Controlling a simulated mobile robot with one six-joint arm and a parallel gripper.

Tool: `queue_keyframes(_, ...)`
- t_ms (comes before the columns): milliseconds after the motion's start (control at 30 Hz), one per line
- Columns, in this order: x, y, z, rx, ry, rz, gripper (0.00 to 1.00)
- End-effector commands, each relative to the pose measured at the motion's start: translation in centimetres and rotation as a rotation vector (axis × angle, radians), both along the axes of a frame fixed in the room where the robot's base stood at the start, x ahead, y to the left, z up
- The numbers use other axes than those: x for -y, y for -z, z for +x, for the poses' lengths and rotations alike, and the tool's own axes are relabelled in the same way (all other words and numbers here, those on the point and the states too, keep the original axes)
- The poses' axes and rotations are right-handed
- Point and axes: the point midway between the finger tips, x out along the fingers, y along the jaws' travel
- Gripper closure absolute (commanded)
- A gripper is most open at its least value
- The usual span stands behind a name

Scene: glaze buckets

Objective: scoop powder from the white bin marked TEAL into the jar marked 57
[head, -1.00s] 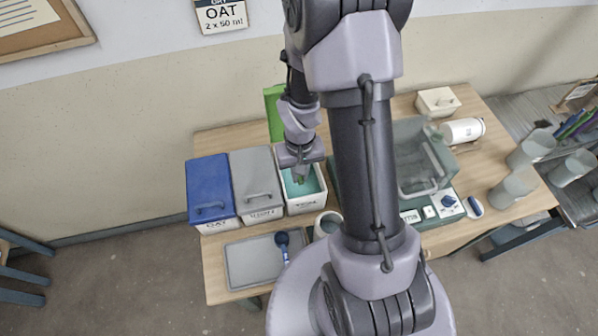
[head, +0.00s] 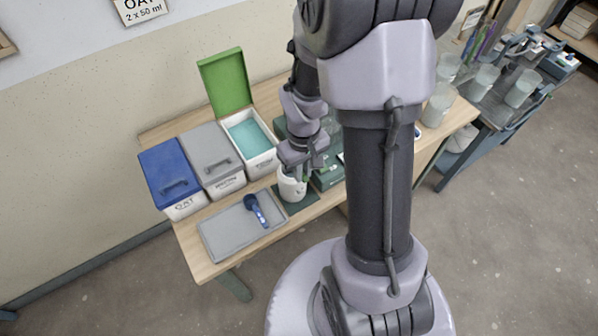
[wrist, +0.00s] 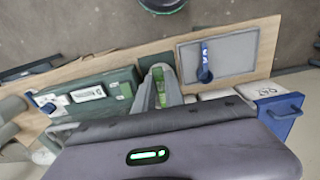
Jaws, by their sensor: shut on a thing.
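My gripper (head: 302,169) is shut on a green scoop handle, which shows between the fingers in the wrist view (wrist: 160,88). It is right over the white jar (head: 291,188), and the scoop's bowl is hidden. I cannot read a number on the jar or tell how the scoop is tilted. The white bin (head: 262,165) with teal powder (head: 250,138) stands open behind and left of the jar, its green lid (head: 226,82) raised. Its label is too small to read.
A grey-lidded bin (head: 212,160) and a blue-lidded bin (head: 172,178) marked OAT stand left of the open bin. A grey tray (head: 222,238) holds a blue scoop (head: 256,209). A green device stands right of the jar, partly behind my arm.

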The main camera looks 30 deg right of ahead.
Motion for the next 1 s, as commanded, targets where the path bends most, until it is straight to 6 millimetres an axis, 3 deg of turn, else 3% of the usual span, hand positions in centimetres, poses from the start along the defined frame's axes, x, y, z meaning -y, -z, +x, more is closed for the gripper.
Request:
queue_keyframes(167,0.0,0.4,-0.1,-0.001,-0.021,0.000,1.00)
queue_keyframes(667,0.0,4.6,-0.1,-0.001,-0.018,0.001,1.00)
queue_keyframes(867,0.4,3.9,-0.1,-0.005,-0.011,0.122,1.00)
queue_keyframes(1000,0.8,4.7,0.0,-0.006,-0.007,0.283,1.00)
